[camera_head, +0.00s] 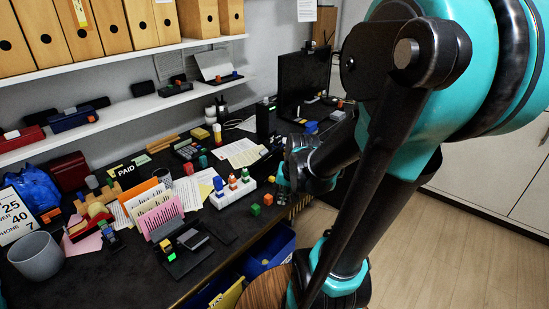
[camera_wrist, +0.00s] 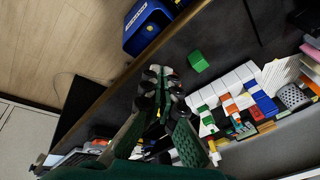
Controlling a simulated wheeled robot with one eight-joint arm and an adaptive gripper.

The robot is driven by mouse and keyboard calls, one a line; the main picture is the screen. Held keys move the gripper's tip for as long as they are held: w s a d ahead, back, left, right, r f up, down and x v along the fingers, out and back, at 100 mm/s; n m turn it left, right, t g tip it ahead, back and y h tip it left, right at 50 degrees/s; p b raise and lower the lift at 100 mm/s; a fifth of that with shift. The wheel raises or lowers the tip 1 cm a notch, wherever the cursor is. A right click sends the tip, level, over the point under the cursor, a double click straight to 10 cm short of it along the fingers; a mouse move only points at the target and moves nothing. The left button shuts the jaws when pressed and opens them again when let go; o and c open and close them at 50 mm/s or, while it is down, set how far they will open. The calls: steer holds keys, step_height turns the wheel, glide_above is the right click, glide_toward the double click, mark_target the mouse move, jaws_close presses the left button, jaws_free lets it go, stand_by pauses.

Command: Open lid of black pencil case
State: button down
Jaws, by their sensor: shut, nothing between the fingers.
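A low black case-like object (camera_head: 182,252) with a green block on it lies at the front of the desk in the head view. Other dark cases (camera_head: 144,88) sit on the lower shelf. I cannot tell for sure which one is the black pencil case, or how its lid stands. My gripper (camera_head: 298,168) is over the front edge of the desk, well to the right of the front black object and apart from it, partly hidden by my arm. In the wrist view my gripper (camera_wrist: 158,76) is shut and empty, near a green cube (camera_wrist: 198,62).
A grey bin (camera_head: 36,256) stands at the left. A blue bin (camera_head: 268,252) is below the desk edge. Wooden floor is clear at right.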

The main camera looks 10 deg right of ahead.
mark_target(262, 156)
steer(key=w+d+r+m+t+y, duration=0.1)
steer(key=w+d+m+y, duration=0.1)
steer(key=w+d+m, duration=0.35)
steer(key=w+d+m+t+y, duration=0.2)
steer(key=w+m, duration=0.5)
steer(key=m, duration=0.3)
steer(key=w+d+r+m+t+y, duration=0.1)
steer(key=w+d+m, duration=0.2)
steer(key=w+m, duration=0.4)
steer(key=shift+m, duration=0.55)
steer(key=x, duration=0.9)
steer(key=shift+s+a+f, duration=0.1)
steer(key=shift+a+f, duration=0.1)
steer(key=shift+a, duration=0.15)
steer(key=shift+w+a+r, duration=0.6)
steer(key=shift+w+r, duration=0.1)
steer(key=shift+r, duration=0.15)
steer(key=shift+w+a+r, duration=0.35)
steer(key=shift+w+r, duration=0.1)
steer(key=shift+a, duration=0.1)
steer(key=shift+w+a+r, duration=0.1)
steer(key=shift+w+r, duration=0.05)
steer(key=shift+r, duration=0.1)
